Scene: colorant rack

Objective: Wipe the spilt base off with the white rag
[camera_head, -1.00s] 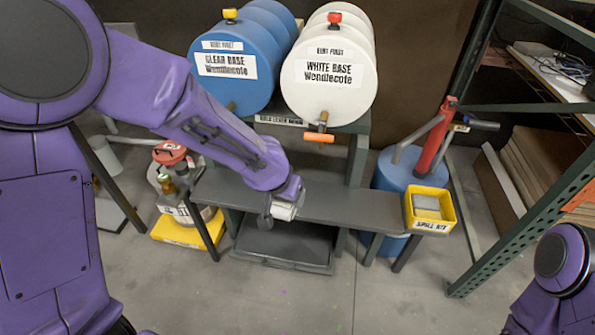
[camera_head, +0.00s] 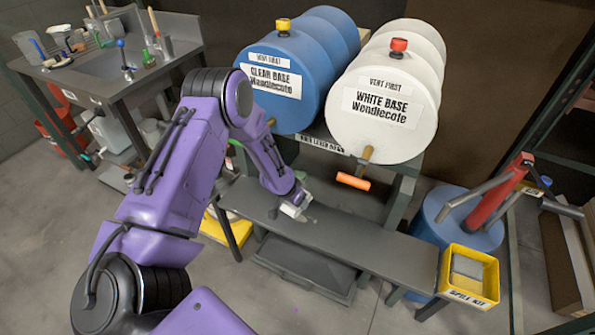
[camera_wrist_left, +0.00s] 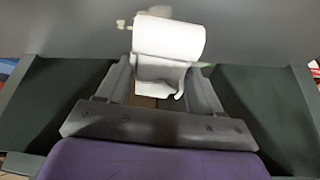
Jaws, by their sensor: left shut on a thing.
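My left gripper (camera_head: 298,207) is shut on the white rag (camera_wrist_left: 168,38), low at the long dark grey bench (camera_head: 355,246) in front of the drums. My right gripper is out of view.
The yellow spill kit box (camera_head: 468,272) is at the bench's right end. A worktable (camera_head: 110,75) stands at the left. A black tray (camera_head: 303,268) lies below.

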